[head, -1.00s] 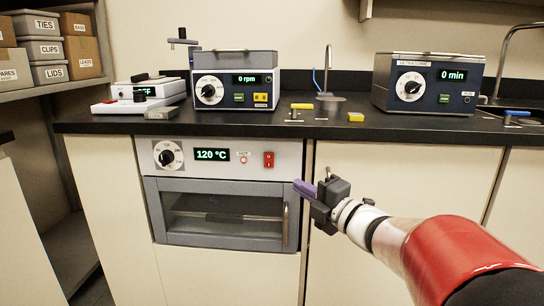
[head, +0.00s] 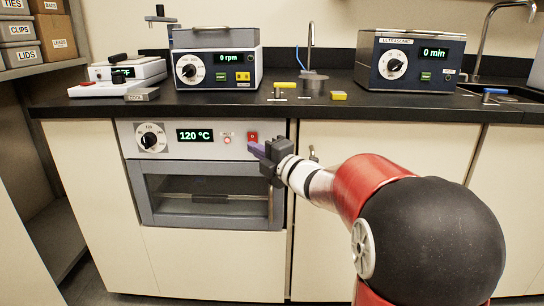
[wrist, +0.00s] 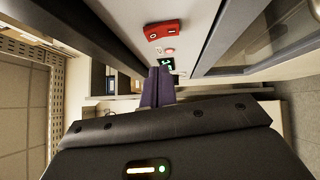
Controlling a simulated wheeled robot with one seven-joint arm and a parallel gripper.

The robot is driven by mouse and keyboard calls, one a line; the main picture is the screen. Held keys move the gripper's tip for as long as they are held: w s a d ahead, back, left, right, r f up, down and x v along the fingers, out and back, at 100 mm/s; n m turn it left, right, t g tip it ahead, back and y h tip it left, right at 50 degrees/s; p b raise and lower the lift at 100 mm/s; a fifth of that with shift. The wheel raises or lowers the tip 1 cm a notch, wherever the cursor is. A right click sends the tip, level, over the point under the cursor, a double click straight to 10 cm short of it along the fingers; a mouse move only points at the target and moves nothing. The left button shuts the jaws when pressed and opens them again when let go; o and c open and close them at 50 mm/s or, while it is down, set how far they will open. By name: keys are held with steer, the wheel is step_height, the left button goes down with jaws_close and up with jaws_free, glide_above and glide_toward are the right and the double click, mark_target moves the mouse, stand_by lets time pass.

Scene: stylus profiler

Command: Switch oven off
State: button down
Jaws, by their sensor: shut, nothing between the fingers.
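The oven (head: 146,215) is built in under the black counter. Its panel has a white dial (head: 150,138), a lit display (head: 195,135) reading 120 °C, a small red lamp (head: 227,139) marked HOT and a red rocker switch (head: 252,136). My gripper (head: 257,150) is shut and empty, its purple fingers at the lower edge of the switch in the head view. Whether they touch it, I cannot tell. In the wrist view the switch (wrist: 165,30) lies above the fingertips (wrist: 158,72), seemingly apart from them. The oven door is closed.
The black counter (head: 330,108) overhangs just above the panel. On it stand a box reading 0 rpm (head: 217,70), an ultrasonic bath (head: 410,65) and a small white device (head: 125,72). The oven door handle (head: 270,205) is below my gripper.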

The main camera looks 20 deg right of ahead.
mark_target(249, 136)
steer(key=w, duration=0.1)
steer(key=w+d, duration=0.1)
steer(key=w, duration=0.1)
steer(key=shift+w+d+r+p, duration=0.15)
steer(key=shift+d+r+p, duration=0.05)
steer(key=shift+p, duration=0.1)
steer(key=shift+w+b, duration=0.25)
steer(key=shift+b, duration=0.2)
steer(key=shift+r, duration=0.15)
steer(key=shift+s, duration=0.1)
